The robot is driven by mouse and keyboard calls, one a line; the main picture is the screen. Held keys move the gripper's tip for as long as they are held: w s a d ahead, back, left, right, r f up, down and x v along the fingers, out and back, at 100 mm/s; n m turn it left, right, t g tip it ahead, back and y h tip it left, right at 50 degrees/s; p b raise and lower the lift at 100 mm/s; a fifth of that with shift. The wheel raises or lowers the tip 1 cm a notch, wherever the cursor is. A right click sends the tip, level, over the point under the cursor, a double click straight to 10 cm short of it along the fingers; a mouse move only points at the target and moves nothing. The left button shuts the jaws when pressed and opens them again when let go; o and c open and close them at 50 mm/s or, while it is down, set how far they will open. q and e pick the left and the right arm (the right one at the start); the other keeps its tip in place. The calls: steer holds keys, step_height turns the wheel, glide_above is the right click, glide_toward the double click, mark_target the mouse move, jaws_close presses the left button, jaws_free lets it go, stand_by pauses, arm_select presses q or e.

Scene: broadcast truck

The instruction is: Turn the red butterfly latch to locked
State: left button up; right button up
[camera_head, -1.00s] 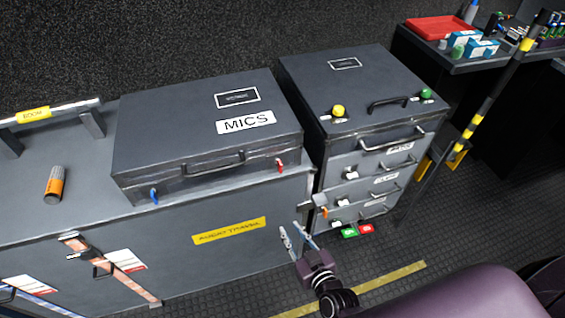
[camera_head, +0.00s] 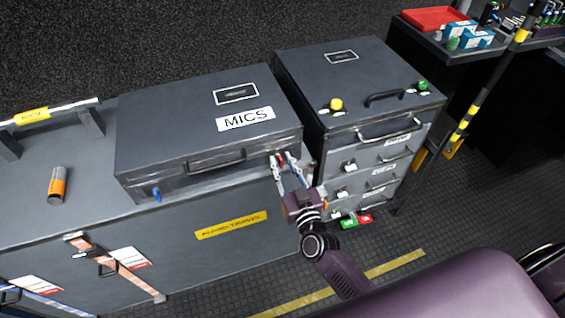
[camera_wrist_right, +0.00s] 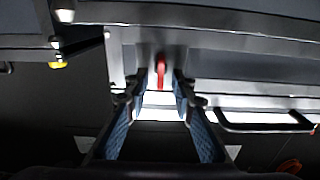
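The red butterfly latch (camera_head: 280,160) is on the front right of the dark MICS case (camera_head: 160,128). In the right wrist view the latch (camera_wrist_right: 160,72) hangs between the two blue-padded fingers of my right gripper (camera_wrist_right: 160,88). A gap shows on each side of it. In the head view my right gripper (camera_head: 287,168) is open at the front of the case, its fingertips around the latch and partly covering it. A blue latch (camera_head: 156,194) is on the front left of the same case. My left gripper is not in view.
The MICS case rests on a larger grey case (camera_head: 60,235). A drawer unit (camera_head: 345,85) with yellow and green knobs stands close on the right.

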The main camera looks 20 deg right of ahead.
jaws_close()
steer(key=shift+m, duration=0.3)
steer(key=m, duration=0.7)
steer(key=shift+d+b, duration=0.35)
steer(key=m, duration=0.2)
steer(key=m+b, duration=0.1)
steer(key=m, duration=0.1)
steer(key=shift+d+f+m, duration=0.1)
steer(key=shift+f+m, duration=0.1)
steer(key=shift+m, duration=0.2)
steer(key=m+b, duration=0.1)
steer(key=m, duration=0.4)
steer(key=shift+d+f+m+b, duration=0.1)
steer(key=shift+f+m+b, duration=0.05)
steer(key=shift+m+b, duration=0.2)
steer(key=shift+w, duration=0.1)
